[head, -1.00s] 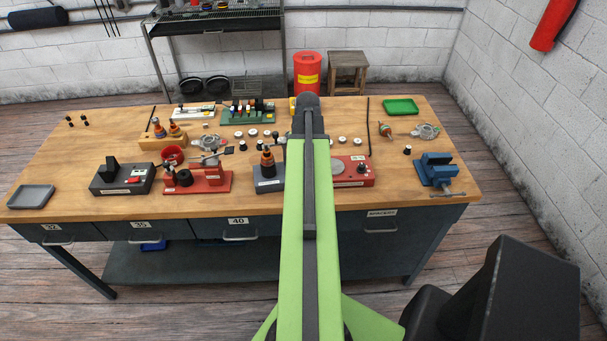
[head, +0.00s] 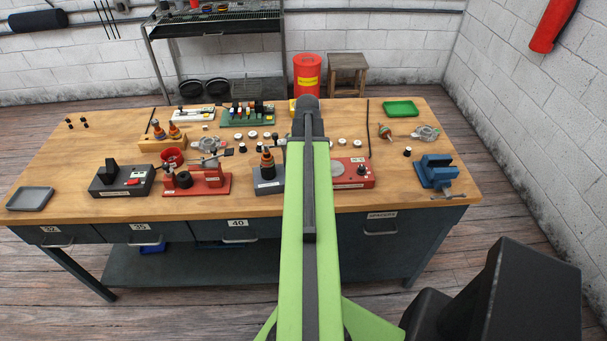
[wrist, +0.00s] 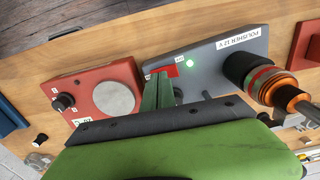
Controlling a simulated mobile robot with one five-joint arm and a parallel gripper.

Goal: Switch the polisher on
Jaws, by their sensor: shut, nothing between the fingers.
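The polisher is a grey box (wrist: 207,62) marked "POLISHER 12 V" in the wrist view. A small green lamp (wrist: 190,63) on it is lit. Its red switch (wrist: 167,70) lies at the box's edge, partly covered by my fingers. A dark and orange stepped spindle (wrist: 255,78) stands at its right end. My gripper (wrist: 158,78) is shut and empty, its green fingertips at the switch; I cannot tell whether they touch it. In the head view the polisher (head: 267,187) is partly behind my arm, and my gripper is hidden.
A red unit with a pale disc (wrist: 113,98) and black knob sits close beside the polisher. Red (head: 208,184) and dark grey (head: 107,181) devices stand further left on the bench. A blue vise (head: 436,172) is at the right.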

